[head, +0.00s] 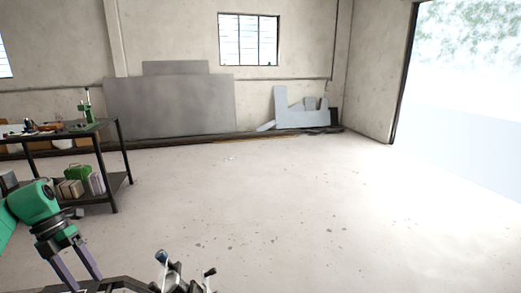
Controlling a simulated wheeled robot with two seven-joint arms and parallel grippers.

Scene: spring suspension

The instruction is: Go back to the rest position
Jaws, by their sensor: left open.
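My left gripper (82,282) is at the lower left, on a green and dark arm that comes in from the left edge. Its two purple-grey fingers point down and stand apart with a gap between them. Nothing shows between the fingers. The fingertips reach down near a dark metal assembly (174,280) at the bottom edge, which is cut off by the frame. I cannot tell whether they touch it. My right gripper is not in view.
A dark workbench (118,165) with tools and a green stand (87,106) is at the left, with boxes on its lower shelf. Grey sheets (170,105) lean on the back wall. The concrete floor (270,200) is mostly clear. A wide doorway (460,110) opens at the right.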

